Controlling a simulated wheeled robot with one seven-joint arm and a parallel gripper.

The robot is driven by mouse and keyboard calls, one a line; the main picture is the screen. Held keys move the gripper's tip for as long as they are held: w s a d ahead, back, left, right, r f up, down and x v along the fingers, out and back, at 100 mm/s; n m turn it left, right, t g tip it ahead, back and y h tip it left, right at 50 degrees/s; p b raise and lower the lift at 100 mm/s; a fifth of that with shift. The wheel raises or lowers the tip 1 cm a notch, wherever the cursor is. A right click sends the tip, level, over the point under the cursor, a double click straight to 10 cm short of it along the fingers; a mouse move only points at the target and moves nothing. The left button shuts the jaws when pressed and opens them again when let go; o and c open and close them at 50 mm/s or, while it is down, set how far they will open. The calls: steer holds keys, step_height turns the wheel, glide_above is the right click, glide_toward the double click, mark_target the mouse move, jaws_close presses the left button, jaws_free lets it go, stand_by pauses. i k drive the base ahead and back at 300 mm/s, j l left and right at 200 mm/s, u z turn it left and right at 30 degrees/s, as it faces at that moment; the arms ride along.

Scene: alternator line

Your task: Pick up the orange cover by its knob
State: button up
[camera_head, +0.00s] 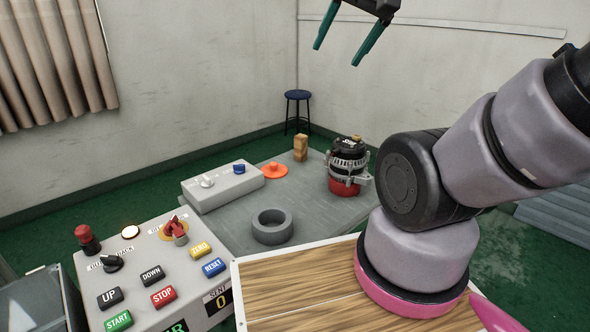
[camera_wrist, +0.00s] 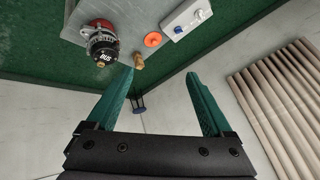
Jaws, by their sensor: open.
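The orange cover (camera_head: 275,170) lies on the grey table, a flat disc with a small raised knob in its middle. It also shows in the wrist view (camera_wrist: 153,40), near the top centre. My gripper (camera_head: 337,57) is high above the table at the top of the head view, with its two teal fingers spread apart. In the wrist view its fingers (camera_wrist: 160,90) are open with nothing between them, well away from the cover. Nothing hides the cover in either view.
An alternator (camera_head: 348,165) on a red base stands right of the cover, with a small wooden block (camera_head: 300,147) behind. A grey box with knobs (camera_head: 222,187) is to the left. A dark ring (camera_head: 272,227) lies in front. A control panel (camera_head: 150,270) stands nearest.

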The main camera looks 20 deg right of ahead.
mark_target(274, 170)
steer(key=i+l+u, duration=0.1)
steer(key=l+u, duration=0.2)
steer(key=l, duration=0.45)
steer(key=l+u, duration=0.3)
steer(key=l, duration=0.45)
steer(key=i+l+u, duration=0.15)
steer(key=l, duration=0.15)
steer(key=i+l+u, duration=0.15)
steer(key=l, duration=0.15)
steer(key=k, duration=0.05)
